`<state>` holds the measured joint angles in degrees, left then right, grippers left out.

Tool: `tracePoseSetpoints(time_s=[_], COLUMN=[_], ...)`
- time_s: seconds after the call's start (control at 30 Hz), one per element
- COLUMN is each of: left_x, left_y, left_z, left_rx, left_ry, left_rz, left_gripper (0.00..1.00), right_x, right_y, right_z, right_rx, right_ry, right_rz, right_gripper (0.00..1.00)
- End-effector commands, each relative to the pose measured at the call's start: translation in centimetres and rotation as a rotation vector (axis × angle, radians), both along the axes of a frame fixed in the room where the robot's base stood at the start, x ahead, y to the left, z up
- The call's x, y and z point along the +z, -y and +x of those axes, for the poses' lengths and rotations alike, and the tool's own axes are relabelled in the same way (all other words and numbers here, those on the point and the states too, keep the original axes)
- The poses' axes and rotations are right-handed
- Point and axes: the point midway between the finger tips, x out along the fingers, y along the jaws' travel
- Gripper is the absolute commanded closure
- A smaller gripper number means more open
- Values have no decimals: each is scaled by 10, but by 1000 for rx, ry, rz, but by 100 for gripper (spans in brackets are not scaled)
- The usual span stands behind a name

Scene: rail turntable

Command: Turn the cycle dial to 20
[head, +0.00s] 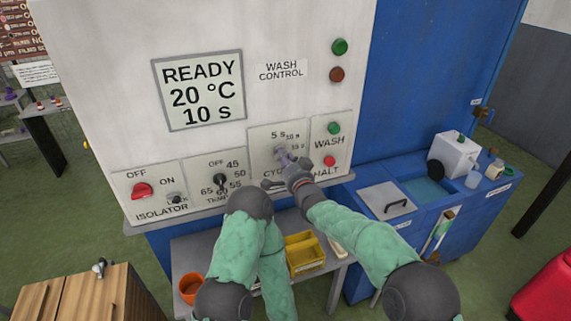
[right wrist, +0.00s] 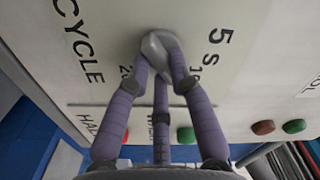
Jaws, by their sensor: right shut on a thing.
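The cycle dial (head: 281,150) is a small grey knob on the right part of the wash control panel. My right gripper (head: 287,160) is at it, and in the right wrist view its purple-grey fingers (right wrist: 160,66) are closed around the grey knob (right wrist: 155,44). In the right wrist view the "20" label is partly hidden behind a finger. I cannot tell exactly which mark the dial points at.
The display (head: 199,90) reads READY, 20 °C, 10 s. The temperature dial (head: 220,181) and the red isolator switch (head: 142,190) are left of the cycle dial. The green wash button (head: 334,128) and red halt button (head: 330,161) are close on its right. A yellow bin (head: 305,252) stands below.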

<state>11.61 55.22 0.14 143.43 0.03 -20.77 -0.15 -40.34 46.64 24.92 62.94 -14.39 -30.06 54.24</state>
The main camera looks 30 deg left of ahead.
Motion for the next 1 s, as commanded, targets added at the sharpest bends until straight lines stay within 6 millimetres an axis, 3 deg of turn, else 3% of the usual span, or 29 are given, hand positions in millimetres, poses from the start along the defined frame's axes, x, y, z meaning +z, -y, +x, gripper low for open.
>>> tracePoseSetpoints(time_s=[0.4,1.0], left_x=[-20,-33], left_y=[0,0], left_z=[0,0], left_rx=[0,0], left_ry=[0,0], left_rz=[0,0], left_gripper=[60,60], right_x=[-3,-5], right_y=[0,-2], right_z=[0,-2], right_rx=[-1,-1], right_ry=[-302,-733], right_rz=[258,627], right_gripper=[100,100])
